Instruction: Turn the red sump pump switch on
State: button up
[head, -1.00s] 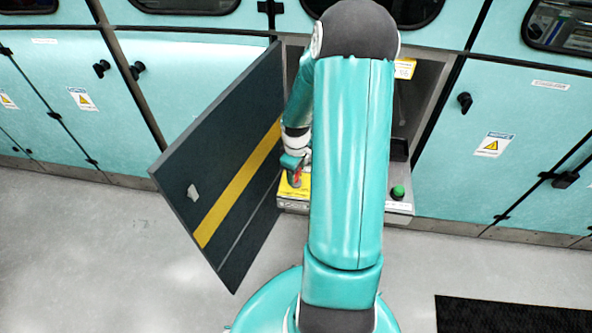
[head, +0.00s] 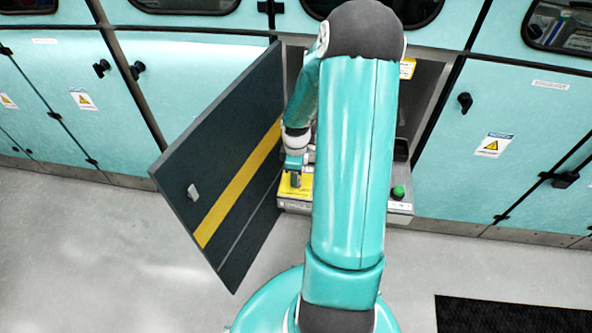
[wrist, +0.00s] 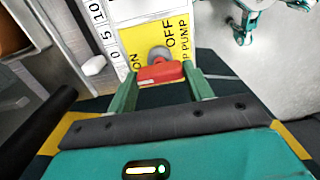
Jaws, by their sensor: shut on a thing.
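The red sump pump switch (wrist: 161,73) shows in the wrist view as a red handle on a grey round hub. It sits on a yellow plate (wrist: 139,38) marked ON, OFF and PUMP. The handle lies crosswise between the two green fingers of my gripper (wrist: 158,70), its left end near the word ON. My gripper is shut on the handle. In the head view my gripper (head: 294,180) is down at the yellow plate (head: 288,192), at the left of the open cabinet, and the red handle is hidden.
The open dark door (head: 225,170) with a yellow stripe stands close to the left of my gripper. A green button (head: 398,192) is on the same ledge to the right. In the wrist view a white knob (wrist: 93,65) lies left of the plate beside a number scale.

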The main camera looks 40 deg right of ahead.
jog(key=o, duration=1)
notch_tip(320, 180, up, 14)
jog(key=shift+f, duration=0.1)
